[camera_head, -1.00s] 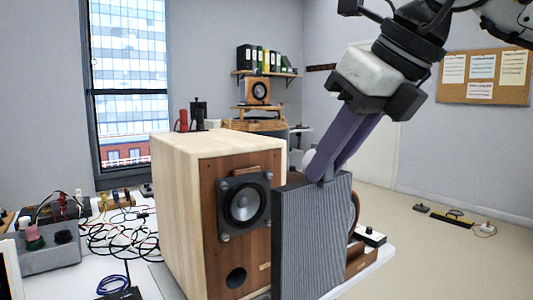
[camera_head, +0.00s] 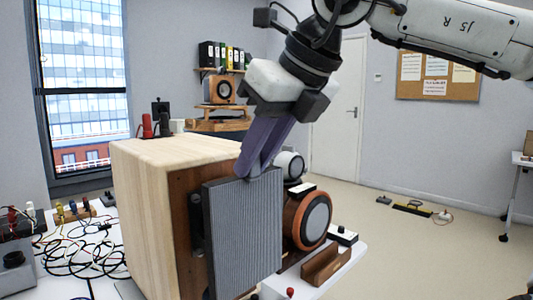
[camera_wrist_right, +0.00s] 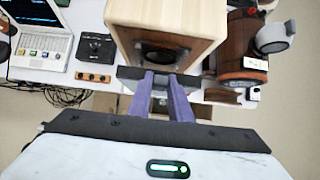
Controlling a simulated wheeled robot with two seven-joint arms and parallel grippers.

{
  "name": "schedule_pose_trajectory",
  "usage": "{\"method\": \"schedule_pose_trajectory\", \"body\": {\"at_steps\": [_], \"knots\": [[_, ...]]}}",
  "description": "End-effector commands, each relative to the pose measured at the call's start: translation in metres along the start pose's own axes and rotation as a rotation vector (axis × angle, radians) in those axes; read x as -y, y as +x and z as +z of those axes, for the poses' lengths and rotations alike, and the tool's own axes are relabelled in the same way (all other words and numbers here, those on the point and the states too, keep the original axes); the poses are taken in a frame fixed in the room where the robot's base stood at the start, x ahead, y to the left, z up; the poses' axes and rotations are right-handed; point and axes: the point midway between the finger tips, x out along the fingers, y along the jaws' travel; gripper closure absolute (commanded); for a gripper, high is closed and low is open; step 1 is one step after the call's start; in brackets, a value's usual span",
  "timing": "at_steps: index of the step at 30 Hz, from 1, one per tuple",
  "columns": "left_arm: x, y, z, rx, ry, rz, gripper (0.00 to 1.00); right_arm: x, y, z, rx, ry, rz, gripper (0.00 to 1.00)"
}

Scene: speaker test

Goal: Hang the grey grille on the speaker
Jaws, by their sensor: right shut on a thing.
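The grey grille (camera_head: 243,232) is a ribbed upright panel in front of the wooden speaker (camera_head: 160,205). In the head view it covers most of the speaker's brown front, including the drivers. My right gripper (camera_head: 256,172) is shut on the grille's top edge with its purple fingers. In the right wrist view the grille (camera_wrist_right: 133,73) shows edge-on between the fingers and the speaker (camera_wrist_right: 170,20), whose dark driver shows above it. I cannot tell whether the grille touches the speaker front. My left gripper is not in view.
Tangled cables (camera_head: 85,245) lie on the white table left of the speaker. To its right stand an orange-rimmed round unit (camera_head: 308,220) and a small wooden block (camera_head: 326,264). A laptop (camera_wrist_right: 38,30) and a black box (camera_wrist_right: 96,47) show in the wrist view.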

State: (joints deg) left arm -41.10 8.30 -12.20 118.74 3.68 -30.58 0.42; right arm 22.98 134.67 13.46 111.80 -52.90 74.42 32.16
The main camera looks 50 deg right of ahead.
Motion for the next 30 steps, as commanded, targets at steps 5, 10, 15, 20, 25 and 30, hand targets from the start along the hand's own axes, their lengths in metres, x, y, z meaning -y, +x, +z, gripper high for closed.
{"method": "schedule_pose_trajectory", "body": {"at_steps": [5, 10, 15, 20, 25, 30], "knots": [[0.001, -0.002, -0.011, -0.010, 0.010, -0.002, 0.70, 0.000, 0.007, 0.013, -0.001, -0.001, -0.001, 1.00], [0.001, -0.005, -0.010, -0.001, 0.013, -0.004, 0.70, 0.000, 0.015, 0.024, -0.001, -0.001, -0.001, 1.00], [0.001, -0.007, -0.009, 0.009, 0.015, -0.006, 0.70, 0.000, 0.023, 0.035, -0.001, -0.001, -0.001, 1.00], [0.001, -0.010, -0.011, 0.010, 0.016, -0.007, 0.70, 0.000, 0.030, 0.044, 0.001, -0.001, 0.000, 1.00], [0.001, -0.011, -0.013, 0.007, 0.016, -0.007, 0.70, 0.000, 0.035, 0.050, 0.001, -0.001, 0.000, 1.00], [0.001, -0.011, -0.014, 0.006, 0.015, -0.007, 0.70, 0.000, 0.037, 0.052, 0.001, 0.000, 0.000, 1.00]]}}
